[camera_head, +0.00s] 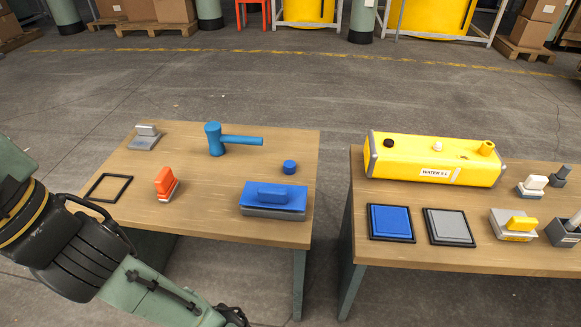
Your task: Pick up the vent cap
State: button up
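No part carries a label as the vent cap, and I cannot tell for sure which one it is. A small round blue cap (289,167) lies loose on the left table (205,225), behind a blue-topped block with a handle. A yellow tank (425,160) marked "WATER" lies on the right table (480,258). On its top are a black cap (389,143), a small white cap (437,146) and a yellow neck (486,147). My arm crosses the lower left of the view; my gripper is not in view.
The left table also holds a blue mallet (228,139), a grey block (144,138), an orange-handled tool (166,183), a black frame (108,188) and the blue-topped block (273,199). Blue (391,221) and grey (449,226) pads and several handled blocks sit before and beside the tank. A gap separates the tables.

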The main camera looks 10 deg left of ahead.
aim_at(289, 166)
jog(key=l+u, duration=0.15)
jog(key=u, duration=0.2)
jog(key=l+u, duration=0.15)
jog(key=u, duration=0.2)
jog(key=l+u, duration=0.15)
jog(key=u, duration=0.2)
jog(key=l+u, duration=0.2)
jog(key=l, duration=0.2)
jog(key=k+l+u, duration=0.2)
jog(key=l, duration=0.15)
jog(key=l+u, duration=0.2)
jog(key=l, duration=0.2)
jog(key=k+l, duration=0.15)
jog(key=l, duration=0.2)
jog(key=k+l+u, duration=0.1)
jog(key=l, duration=0.3)
jog(key=k+l, duration=0.2)
jog(key=l, duration=0.9)
jog(key=i, duration=0.15)
jog(key=u, duration=0.05)
